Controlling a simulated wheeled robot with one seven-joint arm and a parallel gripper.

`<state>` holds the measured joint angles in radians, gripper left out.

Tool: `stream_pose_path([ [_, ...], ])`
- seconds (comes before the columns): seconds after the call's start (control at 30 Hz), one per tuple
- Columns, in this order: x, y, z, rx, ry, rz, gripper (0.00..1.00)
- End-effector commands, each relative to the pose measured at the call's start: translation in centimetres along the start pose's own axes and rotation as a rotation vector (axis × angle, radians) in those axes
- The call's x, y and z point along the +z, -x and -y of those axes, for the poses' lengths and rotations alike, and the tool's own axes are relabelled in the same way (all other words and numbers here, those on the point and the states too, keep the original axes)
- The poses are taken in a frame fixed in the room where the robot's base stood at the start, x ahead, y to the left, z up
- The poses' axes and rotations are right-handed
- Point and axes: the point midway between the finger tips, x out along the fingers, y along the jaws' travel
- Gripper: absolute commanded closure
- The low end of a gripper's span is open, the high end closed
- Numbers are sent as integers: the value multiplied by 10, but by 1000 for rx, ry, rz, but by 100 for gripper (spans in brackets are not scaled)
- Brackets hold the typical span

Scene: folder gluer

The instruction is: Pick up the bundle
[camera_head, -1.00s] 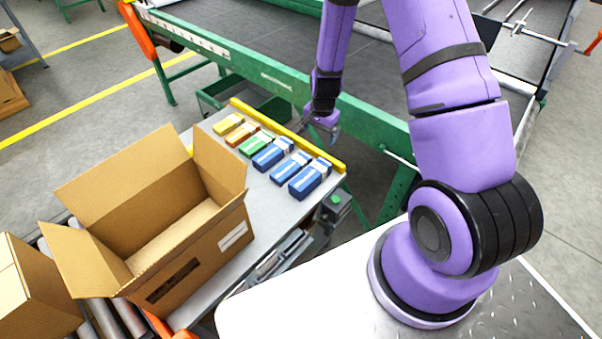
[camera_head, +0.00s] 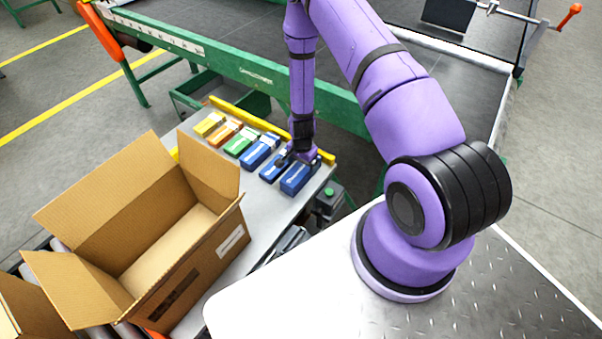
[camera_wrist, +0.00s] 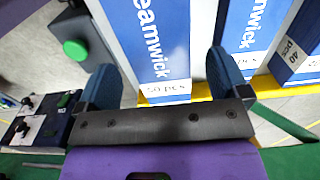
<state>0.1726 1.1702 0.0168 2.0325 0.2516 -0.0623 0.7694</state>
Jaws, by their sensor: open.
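Several small bundles lie in a row on the grey table. The rightmost blue bundle (camera_head: 295,179) has a white label band and also shows in the wrist view (camera_wrist: 150,40). My gripper (camera_head: 297,159) is open above the table's far right end. In the wrist view its two blue fingers (camera_wrist: 163,65) stand on either side of that bundle, which lies between them. Whether they touch it I cannot tell. The middle blue bundle (camera_wrist: 247,30) is close beside the right finger. My gripper partly hides these two bundles in the head view.
Blue (camera_head: 258,152), green (camera_head: 239,144), orange (camera_head: 222,134) and yellow (camera_head: 208,123) bundles lie left in the row. A yellow rail (camera_head: 245,118) runs behind them. A green-button box (camera_head: 328,196) stands right.

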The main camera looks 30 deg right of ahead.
Motion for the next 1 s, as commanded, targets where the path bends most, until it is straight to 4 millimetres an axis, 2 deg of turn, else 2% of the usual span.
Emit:
stream_pose_path([
  [0.17, 1, -10, 0, 0, 0, 0, 6],
  [0.5, 3, -50, 1, -1, 0, 0, 6],
  [0.8, 3, -54, 1, -1, 0, 0, 6],
  [0.83, 3, -54, 1, -1, 0, 0, 9],
  [0.87, 3, -54, 1, -1, 0, 0, 16],
  [1.0, 3, -54, 1, -1, 0, 0, 48],
])
